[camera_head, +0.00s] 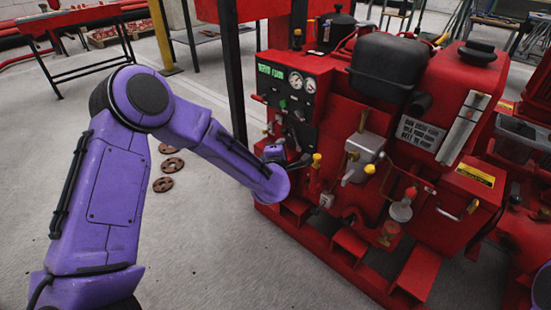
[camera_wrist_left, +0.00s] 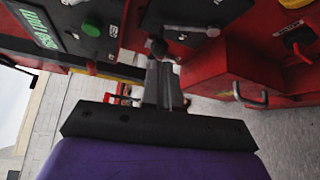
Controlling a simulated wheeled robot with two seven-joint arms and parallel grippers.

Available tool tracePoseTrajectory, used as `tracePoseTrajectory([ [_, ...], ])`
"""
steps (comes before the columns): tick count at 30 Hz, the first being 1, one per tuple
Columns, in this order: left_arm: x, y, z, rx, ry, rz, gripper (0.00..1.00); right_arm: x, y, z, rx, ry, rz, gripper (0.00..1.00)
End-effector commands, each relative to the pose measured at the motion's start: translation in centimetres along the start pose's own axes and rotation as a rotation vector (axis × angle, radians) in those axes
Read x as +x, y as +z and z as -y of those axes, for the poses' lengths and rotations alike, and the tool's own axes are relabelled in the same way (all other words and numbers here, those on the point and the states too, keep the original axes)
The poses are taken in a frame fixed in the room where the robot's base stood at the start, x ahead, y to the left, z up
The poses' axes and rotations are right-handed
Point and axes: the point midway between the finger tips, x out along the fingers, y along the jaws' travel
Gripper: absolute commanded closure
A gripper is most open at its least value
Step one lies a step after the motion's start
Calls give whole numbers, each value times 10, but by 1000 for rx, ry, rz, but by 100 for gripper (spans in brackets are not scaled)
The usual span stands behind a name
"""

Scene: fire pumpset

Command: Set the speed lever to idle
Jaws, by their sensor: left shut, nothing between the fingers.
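The red pump set (camera_head: 345,110) fills the middle and right of the head view. My left gripper (camera_head: 303,160) is at its front, below the dark control panel (camera_head: 290,100). In the left wrist view the gripper's fingers (camera_wrist_left: 160,78) are shut and empty. Their tips are close to a small dark round knob (camera_wrist_left: 157,46); whether they touch it I cannot tell. A short metal-tipped lever (camera_wrist_left: 212,32) sits on a dark plate to the right of the tips. I cannot tell which of these is the speed lever or its setting. The right gripper is not in view.
Two gauges (camera_head: 302,81) sit on the panel. A grey box with levers (camera_head: 365,150) and yellow-knobbed handles stand right of the gripper. A red box with a metal handle (camera_wrist_left: 250,100) is right of the fingers.

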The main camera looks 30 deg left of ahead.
Motion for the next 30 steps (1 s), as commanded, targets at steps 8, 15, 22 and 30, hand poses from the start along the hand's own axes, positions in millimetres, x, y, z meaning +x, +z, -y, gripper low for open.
tracePoseTrajectory([
  [8, -66, 1, -2, 1, -2, 2, 100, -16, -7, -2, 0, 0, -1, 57],
  [15, -92, 0, 0, 0, -1, 0, 100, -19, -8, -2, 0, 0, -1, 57],
  [22, -94, 0, 1, 0, 0, -1, 100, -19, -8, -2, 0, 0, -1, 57],
  [30, -93, 0, 1, 0, -1, -1, 100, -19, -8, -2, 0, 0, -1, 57],
])
